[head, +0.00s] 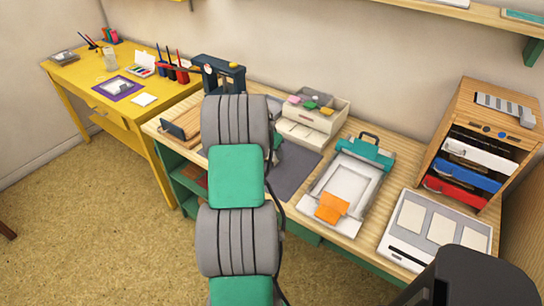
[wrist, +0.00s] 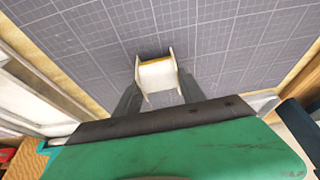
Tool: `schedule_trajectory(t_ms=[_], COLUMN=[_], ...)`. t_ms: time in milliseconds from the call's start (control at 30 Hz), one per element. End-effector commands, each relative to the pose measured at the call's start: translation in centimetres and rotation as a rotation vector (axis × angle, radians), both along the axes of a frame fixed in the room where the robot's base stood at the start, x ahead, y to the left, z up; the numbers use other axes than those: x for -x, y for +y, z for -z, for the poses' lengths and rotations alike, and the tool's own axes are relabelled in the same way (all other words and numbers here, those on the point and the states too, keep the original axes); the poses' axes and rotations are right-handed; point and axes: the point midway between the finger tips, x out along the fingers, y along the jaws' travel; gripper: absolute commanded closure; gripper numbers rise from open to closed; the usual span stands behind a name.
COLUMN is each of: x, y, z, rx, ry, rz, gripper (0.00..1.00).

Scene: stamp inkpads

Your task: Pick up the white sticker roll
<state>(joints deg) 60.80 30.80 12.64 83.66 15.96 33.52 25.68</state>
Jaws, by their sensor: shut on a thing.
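The white sticker roll (wrist: 158,75) shows in the wrist view as a small spool with white end discs and a yellowish band at its far edge. It is between the fingers of my gripper (wrist: 157,92), which is shut on it. The roll is over the grey gridded cutting mat (wrist: 230,30); I cannot tell whether it still touches the mat. In the head view my arm hides the gripper and the roll, and only part of the cutting mat (head: 291,170) shows.
Right of the mat stand a teal-topped grey device (head: 364,153) with an orange piece, a white three-panel tray (head: 436,230) and a wooden drawer cabinet (head: 462,110). Behind the mat is a cream box (head: 300,128). A yellow desk (head: 75,82) is at left.

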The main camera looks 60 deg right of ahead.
Motion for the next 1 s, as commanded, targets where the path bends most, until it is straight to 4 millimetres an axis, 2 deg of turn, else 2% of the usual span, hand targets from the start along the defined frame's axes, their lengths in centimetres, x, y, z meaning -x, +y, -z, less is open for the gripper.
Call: schedule_trajectory(t_ms=[67,333,667,867,1000], x=[0.0,0.0,0.0,-0.1,0.1], y=[0.0,0.0,-0.1,-0.1,2.9], z=[0.0,0.0,-0.5,-3.3,-6.9], rx=[0.000,0.000,0.002,0.005,0.008], ry=[0.000,0.000,-0.001,-0.002,-0.004], rz=[0.000,0.000,0.000,0.000,-0.003], gripper=[0.71,0.94,0.94,0.94,0.94])
